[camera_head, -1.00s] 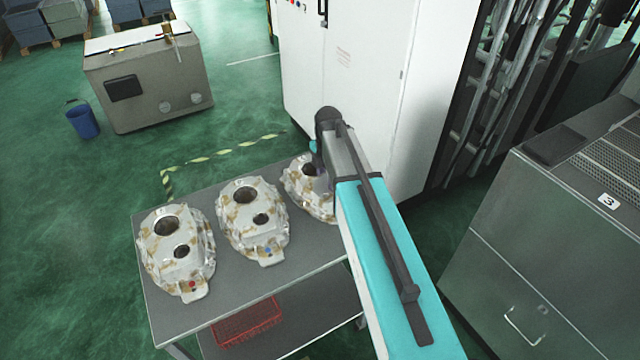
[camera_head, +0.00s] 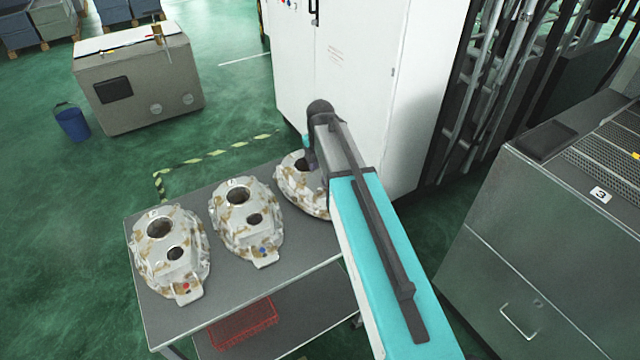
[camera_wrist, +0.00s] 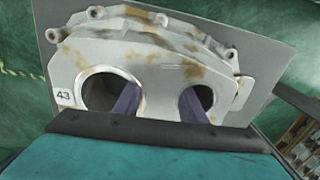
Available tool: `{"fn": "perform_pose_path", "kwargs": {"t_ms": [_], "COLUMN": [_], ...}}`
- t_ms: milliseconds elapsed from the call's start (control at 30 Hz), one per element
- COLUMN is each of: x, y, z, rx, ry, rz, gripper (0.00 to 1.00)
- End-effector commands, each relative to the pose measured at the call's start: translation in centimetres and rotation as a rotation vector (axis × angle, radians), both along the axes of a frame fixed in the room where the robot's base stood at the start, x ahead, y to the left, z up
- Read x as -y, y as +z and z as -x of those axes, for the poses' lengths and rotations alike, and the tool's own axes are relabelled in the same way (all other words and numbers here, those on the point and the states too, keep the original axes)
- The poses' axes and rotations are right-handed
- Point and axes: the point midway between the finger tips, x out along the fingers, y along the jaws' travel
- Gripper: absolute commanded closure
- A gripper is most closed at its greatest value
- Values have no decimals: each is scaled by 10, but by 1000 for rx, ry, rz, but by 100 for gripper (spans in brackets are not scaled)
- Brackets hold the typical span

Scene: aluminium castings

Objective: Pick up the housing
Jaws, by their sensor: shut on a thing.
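The housing in my grip is a pale metal casting with brown stains, at the right end of the row (camera_head: 290,186). It fills the wrist view (camera_wrist: 160,55), with a label 43 beside its larger hole. My gripper (camera_wrist: 158,103) has one finger in the larger hole and one in the smaller hole, shut on the wall between them. In the head view my arm hides the right part of this housing and most of the gripper. I cannot tell whether the housing touches the table. Two similar housings stand to its left, one in the middle (camera_head: 232,222) and one at the left (camera_head: 158,262).
The grey table (camera_head: 215,308) has a lower shelf with a red basket (camera_head: 243,325). A white cabinet (camera_head: 365,85) stands close behind it. A grey machine marked 3 (camera_head: 545,235) is at the right. A blue bucket (camera_head: 72,124) and open green floor are at the left.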

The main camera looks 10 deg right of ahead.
Motion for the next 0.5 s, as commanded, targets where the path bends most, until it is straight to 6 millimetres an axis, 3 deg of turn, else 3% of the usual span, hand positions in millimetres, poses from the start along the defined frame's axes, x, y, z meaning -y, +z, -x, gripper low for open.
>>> {"fn": "perform_pose_path", "kwargs": {"t_ms": [500], "x": [0], "y": [53], "z": [-1], "rx": [4], "ry": [0], "rz": [-1], "gripper": [100]}}
